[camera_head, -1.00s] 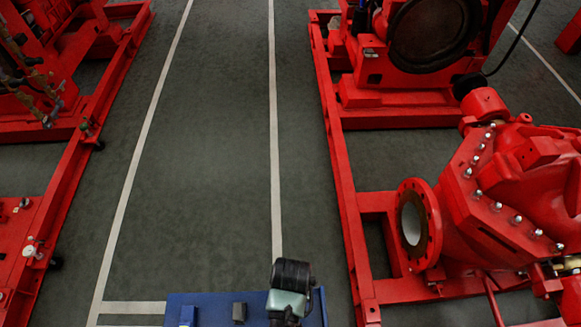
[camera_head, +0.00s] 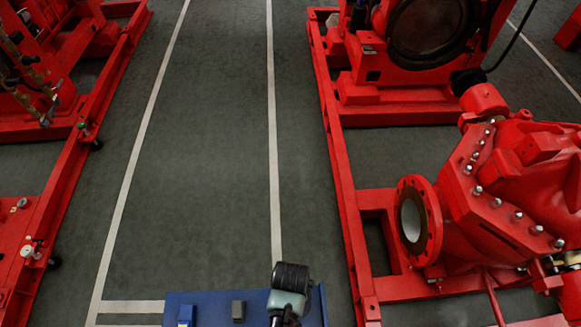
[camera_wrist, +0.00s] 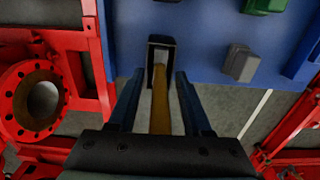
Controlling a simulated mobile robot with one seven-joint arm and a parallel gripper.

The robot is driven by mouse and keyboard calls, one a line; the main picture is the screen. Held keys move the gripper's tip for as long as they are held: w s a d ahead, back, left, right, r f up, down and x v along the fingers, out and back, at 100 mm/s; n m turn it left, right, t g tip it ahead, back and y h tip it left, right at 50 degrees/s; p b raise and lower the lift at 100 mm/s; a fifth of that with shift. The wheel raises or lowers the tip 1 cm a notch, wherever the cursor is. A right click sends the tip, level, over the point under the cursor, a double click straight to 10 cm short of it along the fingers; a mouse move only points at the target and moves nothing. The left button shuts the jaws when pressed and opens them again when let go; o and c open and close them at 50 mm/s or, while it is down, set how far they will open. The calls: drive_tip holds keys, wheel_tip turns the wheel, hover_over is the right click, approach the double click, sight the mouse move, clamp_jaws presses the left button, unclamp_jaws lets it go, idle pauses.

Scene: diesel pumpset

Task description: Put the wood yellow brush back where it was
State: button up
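The brush shows in the wrist view as a yellow wooden handle (camera_wrist: 160,108) running lengthwise between the fingers of my gripper (camera_wrist: 159,76). The fingers stand apart, with a gap visible on each side of the handle. The handle's far end meets a dark, upright U-shaped block (camera_wrist: 161,44) at the edge of a blue surface (camera_wrist: 205,30). I cannot tell whether that block is part of the brush or a holder. In the head view the brush and fingertips are hidden; only part of my arm shows at the bottom.
A grey block (camera_wrist: 241,63) and a green block (camera_wrist: 265,5) sit on the blue surface. Red pump frames stand left (camera_head: 75,170) and right (camera_head: 345,200), with a flanged red pump (camera_head: 520,190) at right. The grey floor (camera_head: 200,150) between them is clear.

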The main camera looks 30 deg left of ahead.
drive_tip(key=shift+r, duration=0.1)
wheel_tip(320, 180, up, 12)
drive_tip(key=shift+r+p, duration=0.1)
drive_tip(key=shift+p, duration=0.9)
drive_tip(key=w+a+r+m+t+y, duration=0.2)
drive_tip(key=w+r+t, duration=0.5)
drive_tip(key=w+r, duration=0.95)
drive_tip(key=w+d+r+m+t, duration=0.1)
drive_tip(key=w+r+t, duration=0.25)
drive_tip(key=r, duration=0.45)
drive_tip(key=w+d+r+t, duration=0.1)
drive_tip(key=w+r+t, duration=0.25)
drive_tip(key=r, duration=0.45)
drive_tip(key=d+r+m+t, duration=0.2)
drive_tip(key=d+r+t, duration=0.15)
drive_tip(key=r, duration=1.25)
drive_tip(key=s+d+r+t, duration=0.2)
drive_tip(key=s+r+t, duration=0.1)
drive_tip(key=r, duration=0.4)
drive_tip(key=s+d+r+m+t+h, duration=0.1)
drive_tip(key=s+d+r+t, duration=0.1)
drive_tip(key=s+r, duration=0.3)
drive_tip(key=s+d+r+t+h, duration=0.1)
drive_tip(key=s+r+t, duration=0.3)
drive_tip(key=r, duration=0.7)
drive_tip(key=shift+s+d+r+m+t, duration=0.2)
drive_tip(key=shift+d+m+t, duration=0.2)
drive_tip(key=shift+t, duration=0.05)
